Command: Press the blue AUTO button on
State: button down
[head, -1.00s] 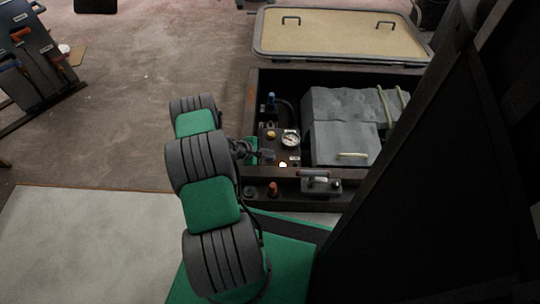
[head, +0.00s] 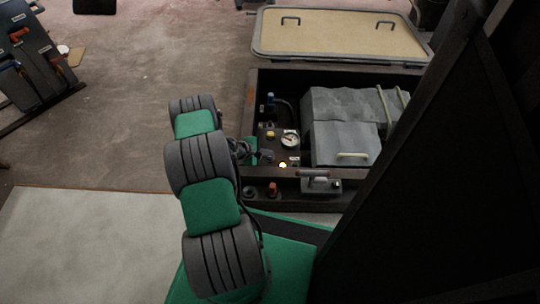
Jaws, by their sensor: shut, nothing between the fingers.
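A small dark control panel (head: 294,151) sits in the open box, with a yellow button (head: 270,134), a round white gauge (head: 290,141) and a small glowing amber lamp (head: 283,165). I cannot make out a blue button on the panel; my gripper may cover it. My gripper (head: 267,156) is shut and empty, at the left part of the panel. It is small and dark here, and I cannot tell whether it touches the panel. My arm comes in from the lower left.
A blue-topped fitting (head: 270,101) with a dark hose stands behind the panel. Grey covered blocks (head: 340,125) fill the box's right. A red knob (head: 273,188) and a metal lever handle (head: 318,175) are at the front. A tan hatch lid (head: 340,35) lies behind; a dark post (head: 430,180) blocks the right.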

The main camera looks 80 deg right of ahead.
aim_at(267, 158)
jog(key=shift+a+f, duration=0.3)
jog(key=shift+a, duration=0.15)
jog(key=shift+r+p, duration=0.3)
jog(key=shift+p, duration=0.05)
jog(key=shift+d+r+p, duration=0.15)
jog(key=shift+r+p, duration=0.8)
jog(key=shift+r, duration=0.5)
jog(key=shift+d+r+p, duration=0.1)
jog(key=shift+r+p, duration=0.85)
jog(key=shift+r, duration=0.45)
